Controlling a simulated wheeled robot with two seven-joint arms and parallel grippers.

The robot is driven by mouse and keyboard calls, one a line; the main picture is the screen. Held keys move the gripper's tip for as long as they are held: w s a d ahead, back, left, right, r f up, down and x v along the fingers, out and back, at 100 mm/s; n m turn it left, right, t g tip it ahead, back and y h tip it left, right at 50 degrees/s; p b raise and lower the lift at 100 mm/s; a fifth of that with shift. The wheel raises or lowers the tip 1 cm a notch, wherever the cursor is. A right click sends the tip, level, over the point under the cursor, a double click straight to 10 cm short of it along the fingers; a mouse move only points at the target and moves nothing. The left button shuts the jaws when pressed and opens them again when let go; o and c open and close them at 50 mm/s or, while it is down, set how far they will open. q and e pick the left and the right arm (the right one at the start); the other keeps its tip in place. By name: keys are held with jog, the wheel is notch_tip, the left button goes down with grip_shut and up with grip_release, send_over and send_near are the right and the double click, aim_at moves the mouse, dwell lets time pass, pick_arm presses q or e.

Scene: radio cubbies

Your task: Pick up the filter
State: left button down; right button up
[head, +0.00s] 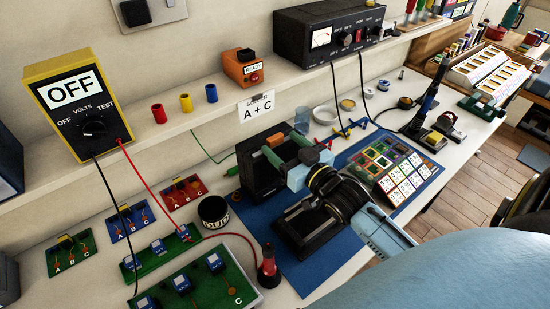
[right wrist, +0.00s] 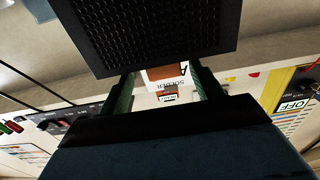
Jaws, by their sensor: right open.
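Nothing in view is labelled as the filter. A black boxy unit (head: 262,183) stands on the blue mat, with an orange part on top, and may be or hold it. A black panel with a mesh face (right wrist: 150,30) fills the top of the right wrist view, close to my fingers. My right gripper (head: 286,150) is open at the top of the black unit, with its green fingers spread apart. In the right wrist view its fingers (right wrist: 165,92) show nothing held between them. Whether they touch the unit is unclear. My left gripper is not in view.
The blue mat (head: 305,276) also bears a parts tray (head: 383,160). A shelf behind holds a yellow meter (head: 80,105), an orange device (head: 243,70) and a black power supply (head: 330,38). Circuit boards (head: 195,285) and a solder reel (head: 213,211) lie left.

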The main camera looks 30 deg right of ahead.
jog(key=shift+w, duration=0.25)
jog(key=w, duration=0.3)
jog(key=w+a, duration=0.1)
jog(key=shift+w+r, duration=0.2)
jog(key=shift+w, duration=0.2)
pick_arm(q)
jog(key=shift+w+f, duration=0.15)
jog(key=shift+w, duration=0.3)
pick_arm(e)
jog(key=c, duration=1.3)
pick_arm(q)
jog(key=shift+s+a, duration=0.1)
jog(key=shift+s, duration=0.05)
pick_arm(e)
jog(key=shift+r, duration=0.1)
